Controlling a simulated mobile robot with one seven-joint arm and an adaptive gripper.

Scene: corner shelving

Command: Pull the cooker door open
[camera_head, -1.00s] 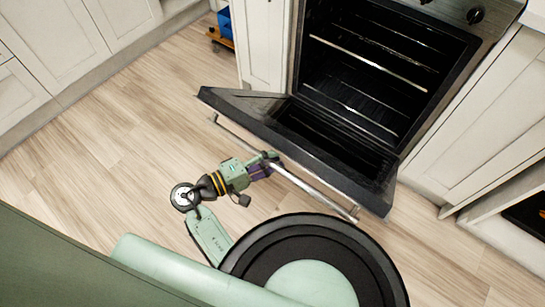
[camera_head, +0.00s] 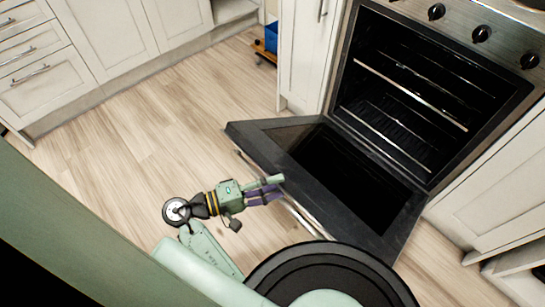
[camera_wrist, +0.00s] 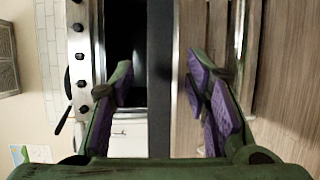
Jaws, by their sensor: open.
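The cooker door (camera_head: 376,222) is dark and hangs folded far down, nearly level, in front of the black oven cavity (camera_head: 408,95). Its metal handle (camera_head: 300,217) runs along the outer edge, partly hidden by the door and my gripper. My gripper (camera_head: 280,187) is beside the door's outer edge near the handle. In the wrist view my gripper (camera_wrist: 160,90) has its purple-padded fingers spread apart, with a dark upright strip, seemingly the door (camera_wrist: 160,130), showing between them. No finger is seen closed on the handle.
Control knobs (camera_head: 481,34) line the cooker's top front. White cabinets (camera_head: 309,50) stand on both sides of the cooker, and drawers (camera_head: 40,65) are at the far left. A blue box (camera_head: 271,36) sits at the back. The wooden floor (camera_head: 150,120) left of the door is clear.

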